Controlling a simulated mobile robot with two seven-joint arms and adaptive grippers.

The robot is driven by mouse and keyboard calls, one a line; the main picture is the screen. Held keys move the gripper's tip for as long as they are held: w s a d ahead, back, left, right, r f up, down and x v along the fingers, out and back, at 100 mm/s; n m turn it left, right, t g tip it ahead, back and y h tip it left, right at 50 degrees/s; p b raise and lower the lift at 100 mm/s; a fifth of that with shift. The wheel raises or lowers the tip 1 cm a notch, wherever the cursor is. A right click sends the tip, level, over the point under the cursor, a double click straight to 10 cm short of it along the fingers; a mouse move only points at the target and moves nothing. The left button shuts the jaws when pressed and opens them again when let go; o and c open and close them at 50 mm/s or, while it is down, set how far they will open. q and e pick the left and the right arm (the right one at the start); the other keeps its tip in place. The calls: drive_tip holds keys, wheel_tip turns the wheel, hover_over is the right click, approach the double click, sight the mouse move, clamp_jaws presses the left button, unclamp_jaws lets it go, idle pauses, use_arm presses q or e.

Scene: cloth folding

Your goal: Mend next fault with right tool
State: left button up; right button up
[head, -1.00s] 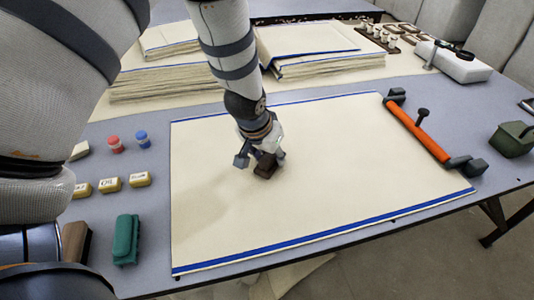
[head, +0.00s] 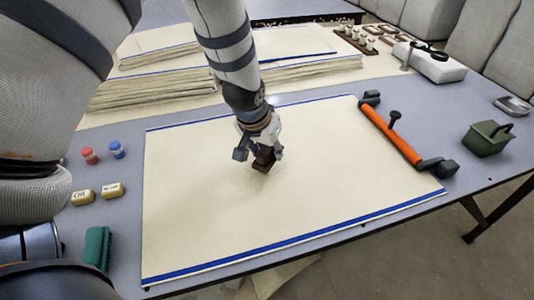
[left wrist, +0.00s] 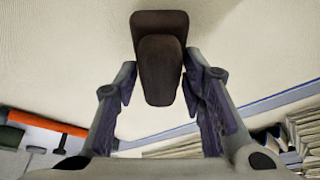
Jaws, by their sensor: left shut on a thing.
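A cream cloth (head: 330,205) with blue edge stripes lies flat on the grey table. No clear fault shows on it at this size. My left gripper (head: 260,150) is over its middle, shut on a dark brown block-shaped tool (head: 264,161). In the left wrist view, the brown tool (left wrist: 160,70) sits between the two fingers, with its wide end against or just above the cloth; I cannot tell which. A green block tool (head: 97,248), yellow labelled blocks (head: 83,196), a red pot (head: 90,155) and a blue pot (head: 117,150) stand left of the cloth. My right gripper is not in view.
An orange bar with dark clamps (head: 390,133) lies along the cloth's right edge. A dark green container (head: 487,139) stands further right. Folded cloth stacks (head: 150,90), a white box (head: 432,63) and a rack of spools (head: 357,40) are at the back.

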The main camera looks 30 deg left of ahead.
use_arm(q)
drive_tip(key=shift+r, duration=0.65)
drive_tip(key=shift+w+r, duration=0.15)
drive_tip(key=shift+w, duration=0.1)
drive_tip(key=shift+s+r, duration=0.2)
drive_tip(key=shift+r, duration=1.8)
